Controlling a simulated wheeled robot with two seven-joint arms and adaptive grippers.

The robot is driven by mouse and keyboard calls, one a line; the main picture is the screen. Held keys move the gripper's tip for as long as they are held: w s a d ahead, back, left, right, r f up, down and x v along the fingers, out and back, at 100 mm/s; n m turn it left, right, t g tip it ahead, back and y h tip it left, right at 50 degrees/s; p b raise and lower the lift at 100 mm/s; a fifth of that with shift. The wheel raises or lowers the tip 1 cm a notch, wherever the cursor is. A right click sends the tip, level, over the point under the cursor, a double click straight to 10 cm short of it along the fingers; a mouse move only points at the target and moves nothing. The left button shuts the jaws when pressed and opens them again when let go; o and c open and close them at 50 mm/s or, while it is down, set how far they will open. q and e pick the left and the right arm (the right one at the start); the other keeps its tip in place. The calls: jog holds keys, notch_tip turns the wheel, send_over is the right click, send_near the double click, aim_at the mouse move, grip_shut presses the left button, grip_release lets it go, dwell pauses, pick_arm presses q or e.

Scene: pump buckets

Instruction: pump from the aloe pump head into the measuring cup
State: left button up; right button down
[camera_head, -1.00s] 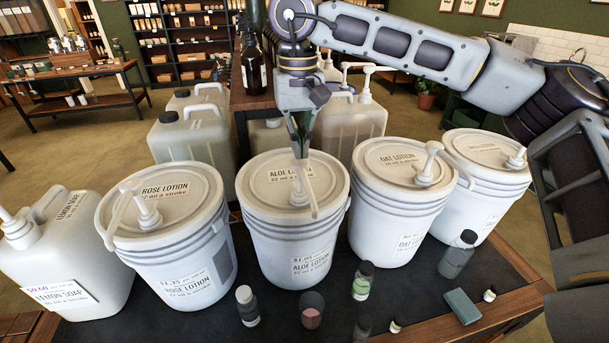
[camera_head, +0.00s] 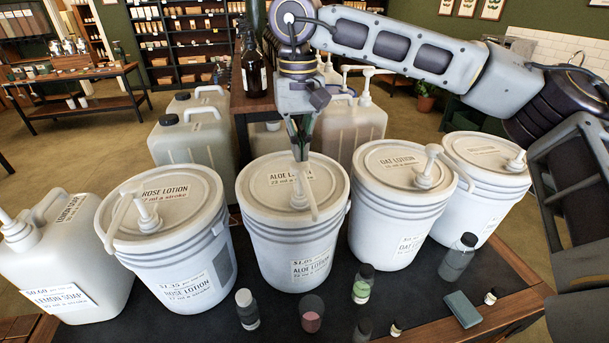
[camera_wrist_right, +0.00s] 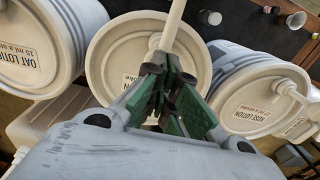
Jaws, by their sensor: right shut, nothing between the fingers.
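The aloe lotion bucket (camera_head: 290,240) is a white lidded tub at the centre of the table. Its white pump head (camera_head: 312,196) rises from the lid, with the spout pointing toward the front. My right gripper (camera_head: 301,155) is shut and empty, pointing down at the top of this pump head. In the right wrist view the shut fingers (camera_wrist_right: 165,100) overlap the pump's base; contact is hard to tell. A small clear cup (camera_head: 312,313) with pink in it, apparently the measuring cup, stands in front of the bucket. My left gripper is not in view.
The rose lotion bucket (camera_head: 190,270) stands to the left and the oat lotion bucket (camera_head: 390,230) to the right, both close. A small bottle (camera_head: 247,310) and a green-labelled bottle (camera_head: 362,285) flank the cup. A teal block (camera_head: 462,309) lies at the right.

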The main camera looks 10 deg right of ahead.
aim_at(299, 164)
jog(key=shift+f, duration=0.1)
dwell(0.4)
jog(key=shift+f, duration=0.15)
jog(key=shift+f, duration=2.9)
jog(key=shift+r, duration=2.75)
jog(key=shift+f, duration=0.4)
